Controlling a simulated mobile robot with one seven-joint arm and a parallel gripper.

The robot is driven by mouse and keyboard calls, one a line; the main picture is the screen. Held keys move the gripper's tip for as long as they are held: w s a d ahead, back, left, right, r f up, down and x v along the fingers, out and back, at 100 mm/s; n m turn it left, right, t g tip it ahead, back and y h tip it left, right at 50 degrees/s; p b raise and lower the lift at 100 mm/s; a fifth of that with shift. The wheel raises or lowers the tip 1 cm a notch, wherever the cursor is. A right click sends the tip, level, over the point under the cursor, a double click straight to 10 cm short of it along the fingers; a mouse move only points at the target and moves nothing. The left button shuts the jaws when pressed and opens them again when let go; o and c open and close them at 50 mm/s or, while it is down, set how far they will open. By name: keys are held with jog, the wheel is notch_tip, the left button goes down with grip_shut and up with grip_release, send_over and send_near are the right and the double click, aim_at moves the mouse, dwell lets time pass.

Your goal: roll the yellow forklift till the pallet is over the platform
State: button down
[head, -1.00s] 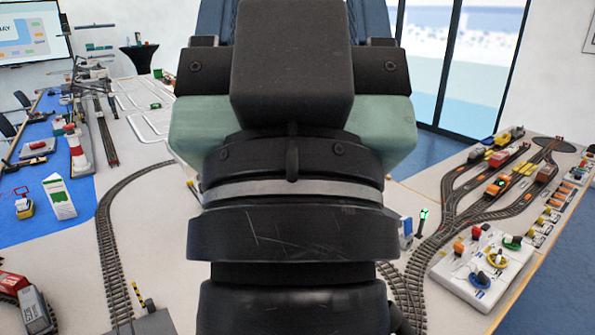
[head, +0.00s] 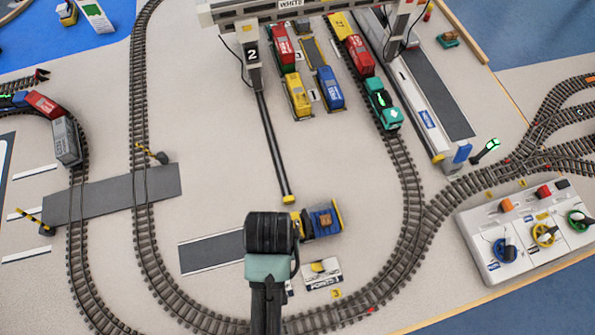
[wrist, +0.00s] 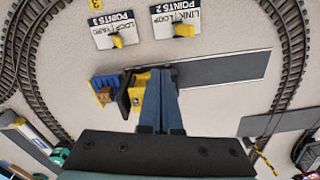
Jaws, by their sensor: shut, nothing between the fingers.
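The yellow forklift (wrist: 137,97) shows in the wrist view just left of my fingertips, on the end of a dark grey strip. In the head view my wrist hides most of it. Left of it in the wrist view is a blue platform with yellow edges, and a brown box-like load (wrist: 104,95) shows at it. In the head view the platform (head: 308,227) and load (head: 325,219) lie right of my wrist. A separate pallet, and whether it is over the platform, I cannot make out. My gripper (wrist: 160,73) is shut and empty, right beside the forklift; contact is unclear.
Lever plates (head: 322,273) lie between the forklift and the near track. The grey strip (head: 212,251) runs left, clear. Curved track (head: 408,215) loops around. A gantry crane (head: 252,70) stands over wagons at the back, and a control box (head: 530,235) is at right.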

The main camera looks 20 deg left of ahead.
aim_at(295, 216)
jog(key=f, duration=0.6)
jog(key=s+f, duration=0.1)
jog(key=f, duration=0.2)
jog(key=shift+s+f, duration=0.1)
jog(key=shift+f, duration=0.15)
jog(key=w, duration=0.1)
jog(key=w+a, duration=0.1)
jog(key=shift+w+f, duration=0.25)
jog(key=shift+w, duration=0.1)
jog(key=shift+w+a, duration=0.25)
jog(key=shift+w, duration=0.35)
jog(key=shift+w+a, duration=0.2)
jog(key=shift+w, duration=0.35)
jog(key=shift+w+a, duration=0.2)
jog(key=shift+w, duration=0.3)
jog(key=shift+s, duration=0.1)
